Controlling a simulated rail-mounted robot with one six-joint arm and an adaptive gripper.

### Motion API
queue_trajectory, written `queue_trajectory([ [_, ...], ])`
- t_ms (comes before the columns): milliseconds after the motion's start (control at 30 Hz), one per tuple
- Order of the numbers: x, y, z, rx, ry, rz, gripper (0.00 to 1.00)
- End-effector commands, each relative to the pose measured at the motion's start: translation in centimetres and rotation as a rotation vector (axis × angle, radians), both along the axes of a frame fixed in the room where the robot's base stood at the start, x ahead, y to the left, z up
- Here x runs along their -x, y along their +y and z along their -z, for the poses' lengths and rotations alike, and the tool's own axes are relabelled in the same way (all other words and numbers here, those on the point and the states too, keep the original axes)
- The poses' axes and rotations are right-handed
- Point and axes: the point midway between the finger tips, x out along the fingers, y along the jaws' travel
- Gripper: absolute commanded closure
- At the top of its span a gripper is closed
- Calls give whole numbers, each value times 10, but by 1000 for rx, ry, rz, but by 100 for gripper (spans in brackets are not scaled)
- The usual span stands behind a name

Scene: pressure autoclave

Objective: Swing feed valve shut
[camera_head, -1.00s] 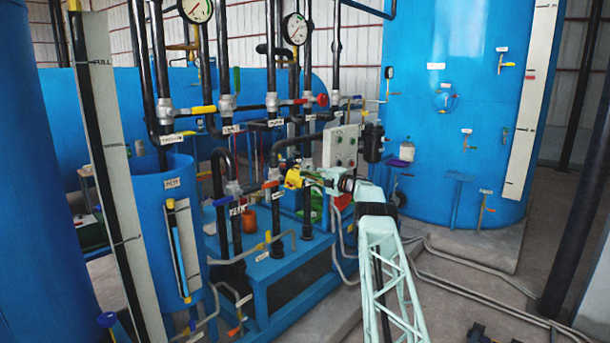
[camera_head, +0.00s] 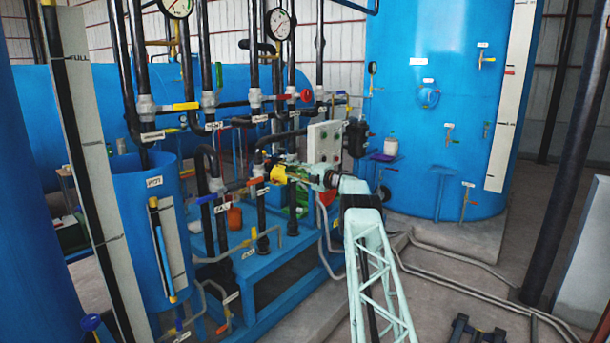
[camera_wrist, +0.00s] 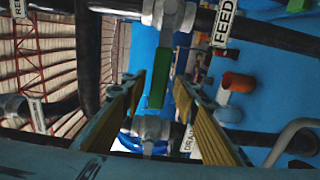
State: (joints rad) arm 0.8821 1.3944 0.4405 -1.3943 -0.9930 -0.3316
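The feed valve (camera_wrist: 168,14) is at the top of the wrist view, beside a white FEED label (camera_wrist: 225,20). Its green handle (camera_wrist: 157,88) points down the picture, between the two fingers. My gripper (camera_wrist: 160,82) is open, with yellow-padded fingers left and right of the handle and a gap visible on both sides. In the head view my gripper (camera_head: 277,173) is at the pipework above the blue skid. It hides the feed valve there.
A DRAIN label (camera_wrist: 188,140) and a pipe fitting (camera_wrist: 152,128) are below the handle. An orange cup (camera_wrist: 238,82) is to the right; it also stands on the skid (camera_head: 234,217). A control box (camera_head: 324,145) and dark vertical pipes stand close to the gripper.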

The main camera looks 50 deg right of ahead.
Motion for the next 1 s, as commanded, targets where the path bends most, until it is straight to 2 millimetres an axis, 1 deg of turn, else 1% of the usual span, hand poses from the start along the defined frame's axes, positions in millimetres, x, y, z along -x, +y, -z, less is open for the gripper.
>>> queue_trajectory([
  [533,27,-2,-1,-1,0,1,73],
  [1000,69,-6,-1,-1,0,0,73],
])
